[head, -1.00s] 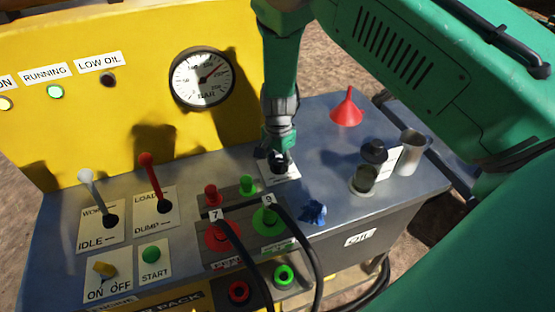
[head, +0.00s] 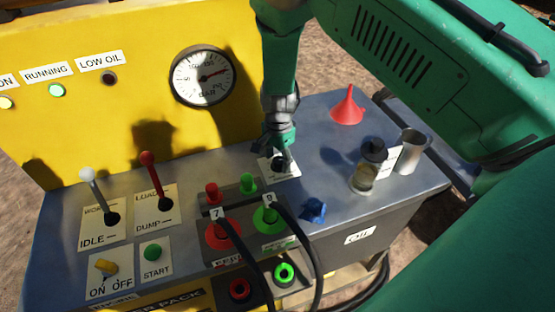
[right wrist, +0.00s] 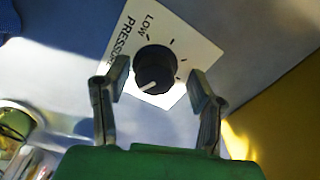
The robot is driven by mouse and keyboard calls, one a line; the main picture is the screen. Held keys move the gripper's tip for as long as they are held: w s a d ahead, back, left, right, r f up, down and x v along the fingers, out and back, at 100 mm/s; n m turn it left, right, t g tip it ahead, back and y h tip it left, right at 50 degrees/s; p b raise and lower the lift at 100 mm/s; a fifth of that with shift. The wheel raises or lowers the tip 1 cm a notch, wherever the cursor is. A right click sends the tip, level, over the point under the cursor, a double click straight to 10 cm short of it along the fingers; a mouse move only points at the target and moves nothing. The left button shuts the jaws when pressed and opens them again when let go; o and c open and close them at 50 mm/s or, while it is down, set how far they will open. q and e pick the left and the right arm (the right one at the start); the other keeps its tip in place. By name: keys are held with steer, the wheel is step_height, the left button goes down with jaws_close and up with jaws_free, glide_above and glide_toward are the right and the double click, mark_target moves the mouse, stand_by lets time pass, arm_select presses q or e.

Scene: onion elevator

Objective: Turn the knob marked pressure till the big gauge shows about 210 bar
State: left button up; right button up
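The black pressure knob (right wrist: 155,70) sits on a white plate (right wrist: 185,45) marked PRESSURE and LOW. Its white pointer line aims to the lower left in the right wrist view. My right gripper (right wrist: 160,82) is open, one finger on each side of the knob, with visible gaps to both. In the head view my right gripper (head: 279,158) points down over the knob and partly hides it. The big round gauge (head: 203,77), marked BAR, is on the yellow panel. Its needle points right and slightly up; the small numbers are hard to read. My left gripper is not in view.
Left of the knob stand a red lever (head: 155,180) and a white-topped lever (head: 97,195). Hose couplings (head: 267,215) are in front. The RUNNING lamp (head: 56,90) glows green.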

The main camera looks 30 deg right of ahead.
mark_target(278, 159)
steer(key=shift+s, duration=0.1)
step_height(278, 159, up, 12)
stand_by(0.5)
steer(key=shift+f, duration=0.1)
stand_by(0.4)
